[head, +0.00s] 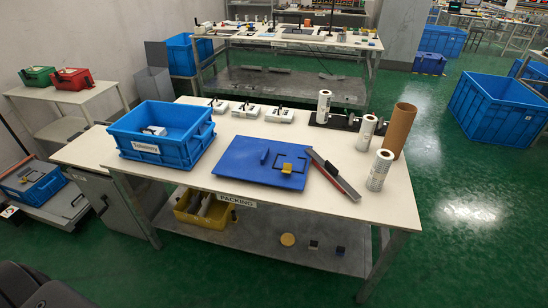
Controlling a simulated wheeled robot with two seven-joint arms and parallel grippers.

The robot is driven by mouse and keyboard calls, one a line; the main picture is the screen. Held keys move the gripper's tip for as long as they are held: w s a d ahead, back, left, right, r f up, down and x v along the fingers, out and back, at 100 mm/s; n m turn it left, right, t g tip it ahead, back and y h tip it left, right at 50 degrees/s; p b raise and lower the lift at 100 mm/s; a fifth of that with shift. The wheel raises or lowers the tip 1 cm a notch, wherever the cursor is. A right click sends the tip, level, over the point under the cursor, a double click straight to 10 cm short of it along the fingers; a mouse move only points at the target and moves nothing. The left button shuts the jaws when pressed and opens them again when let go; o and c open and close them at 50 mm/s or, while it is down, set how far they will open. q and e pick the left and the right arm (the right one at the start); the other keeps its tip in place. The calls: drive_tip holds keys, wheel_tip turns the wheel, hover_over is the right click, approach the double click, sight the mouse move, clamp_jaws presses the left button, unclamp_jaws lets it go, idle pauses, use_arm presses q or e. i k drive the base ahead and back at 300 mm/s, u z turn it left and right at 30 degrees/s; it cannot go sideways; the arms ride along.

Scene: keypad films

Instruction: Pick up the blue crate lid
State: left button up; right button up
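The blue crate lid (238,166) lies flat on the white packing table (330,207), near its front edge. It has a raised blue bar and a dark frame-shaped handle on top, and a small yellow item (287,168) sits by the handle. A blue crate (160,150) with a white label stands open to the left of the lid, with a small white item inside. Neither of my grippers is in view.
A long grey-and-red tool (333,174) lies close to the lid's right edge. White rolls (379,170) and a brown tube (398,131) stand at the table's right. Several small white devices (279,115) line the back. A yellow bin (202,212) sits on the lower shelf.

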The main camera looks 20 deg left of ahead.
sight(253, 159)
drive_tip(key=i, duration=0.9)
drive_tip(key=u, duration=0.05)
